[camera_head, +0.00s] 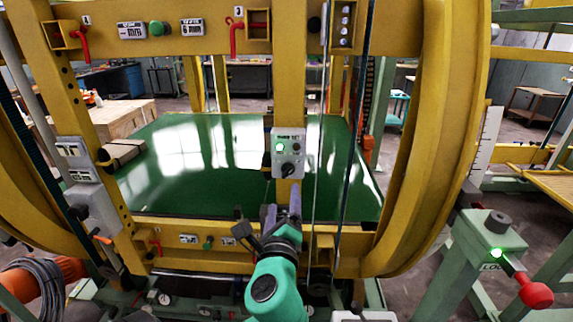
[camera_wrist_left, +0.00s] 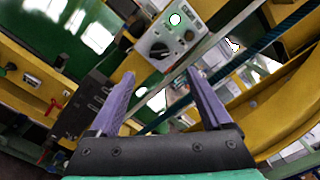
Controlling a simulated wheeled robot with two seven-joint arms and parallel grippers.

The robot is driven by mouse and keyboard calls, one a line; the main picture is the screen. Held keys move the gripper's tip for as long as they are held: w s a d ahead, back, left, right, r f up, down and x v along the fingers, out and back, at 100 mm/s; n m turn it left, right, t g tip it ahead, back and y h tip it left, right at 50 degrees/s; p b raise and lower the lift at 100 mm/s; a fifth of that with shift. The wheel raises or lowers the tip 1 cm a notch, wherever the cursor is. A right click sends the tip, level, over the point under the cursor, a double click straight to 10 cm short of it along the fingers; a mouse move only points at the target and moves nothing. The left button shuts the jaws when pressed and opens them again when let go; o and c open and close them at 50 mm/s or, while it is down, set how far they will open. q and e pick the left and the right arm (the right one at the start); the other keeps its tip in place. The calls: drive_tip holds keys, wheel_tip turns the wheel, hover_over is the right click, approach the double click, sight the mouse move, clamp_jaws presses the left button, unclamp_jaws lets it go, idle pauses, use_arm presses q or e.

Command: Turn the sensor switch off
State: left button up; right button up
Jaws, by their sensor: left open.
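The sensor switch box (camera_head: 289,153) is a small grey panel on the central yellow upright in the head view. It has a lit green light at its upper left and a black rotary knob (camera_head: 288,170) at its lower part. In the left wrist view the box (camera_wrist_left: 172,37) is at the top centre, with its dark knob (camera_wrist_left: 159,50) ahead of the fingers. My left gripper (camera_head: 282,212) is just below the box in the head view. Its two purple fingers (camera_wrist_left: 163,88) are apart and empty, and they do not touch the knob. My right gripper is not in view.
Yellow ring frame (camera_head: 405,150) curves around the box on the right. Thin vertical rods and a dark cable (camera_head: 355,135) run close to the right of the box. A green panel (camera_head: 190,165) lies behind. A red-handled lever (camera_head: 536,294) with a green light stands at lower right.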

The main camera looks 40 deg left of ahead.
sight(286, 174)
use_arm(q)
drive_tip(key=p+x, duration=0.3)
drive_tip(key=x, duration=0.8)
drive_tip(key=shift+w+a, duration=0.25)
drive_tip(key=shift+a, duration=0.05)
drive_tip(key=shift+w+a+f, duration=0.1)
drive_tip(key=shift+w, duration=0.05)
clamp_jaws()
